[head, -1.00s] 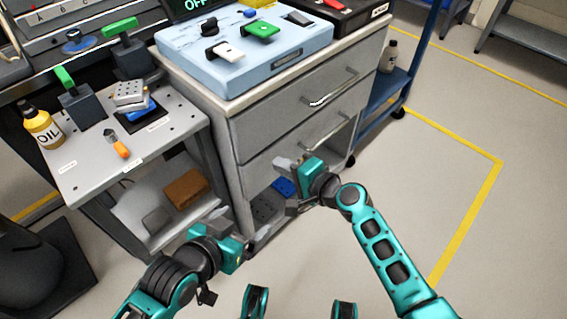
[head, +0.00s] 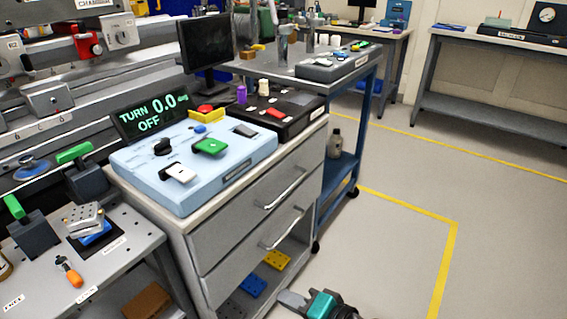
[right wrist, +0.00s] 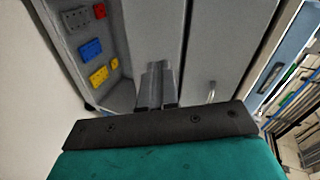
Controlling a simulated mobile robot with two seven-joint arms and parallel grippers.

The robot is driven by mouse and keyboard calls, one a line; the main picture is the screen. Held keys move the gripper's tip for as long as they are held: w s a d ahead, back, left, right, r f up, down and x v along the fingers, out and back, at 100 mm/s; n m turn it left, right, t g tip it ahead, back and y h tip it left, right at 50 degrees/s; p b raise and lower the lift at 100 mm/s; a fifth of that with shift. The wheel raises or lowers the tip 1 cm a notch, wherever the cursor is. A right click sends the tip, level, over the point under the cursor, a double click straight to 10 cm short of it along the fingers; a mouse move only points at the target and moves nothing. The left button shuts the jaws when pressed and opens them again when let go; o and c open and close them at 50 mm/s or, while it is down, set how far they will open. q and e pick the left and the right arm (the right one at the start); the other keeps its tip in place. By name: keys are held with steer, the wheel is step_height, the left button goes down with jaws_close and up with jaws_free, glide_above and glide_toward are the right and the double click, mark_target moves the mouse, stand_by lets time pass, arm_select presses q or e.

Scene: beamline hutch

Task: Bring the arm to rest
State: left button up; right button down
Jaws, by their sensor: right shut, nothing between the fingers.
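My right gripper (head: 292,300) shows at the bottom edge of the head view, low in front of the grey drawer cabinet (head: 213,246). In the right wrist view its two fingers (right wrist: 156,84) lie together, shut and empty, pointing toward the cabinet front (right wrist: 155,32). I cannot tell from the wrist view how near the fingertips are to that front. Most of the right arm is below the head view. My left gripper is not in view.
The cabinet has two drawer handles (head: 284,190) and an open lower shelf with a blue block (head: 252,286) and a yellow block (head: 277,259). A light blue control box (head: 190,183) stands on top. A blue cart (head: 343,165) is behind. Open floor (head: 390,260) lies at the right.

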steer(key=s+d+n+t+h, duration=0.2)
steer(key=s+d+n+h, duration=0.65)
steer(key=d, duration=0.45)
arm_select(q)
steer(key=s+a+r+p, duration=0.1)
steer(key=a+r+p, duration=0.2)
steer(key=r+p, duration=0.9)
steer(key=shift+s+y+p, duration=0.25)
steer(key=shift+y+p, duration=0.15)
steer(key=shift+p, duration=1.75)
arm_select(e)
steer(key=s+d+r, duration=0.2)
steer(key=d+r, duration=0.1)
steer(key=r, duration=0.8)
steer(key=shift+d+r+m, duration=0.2)
steer(key=shift+d+m, duration=0.1)
steer(key=shift+m, duration=0.05)
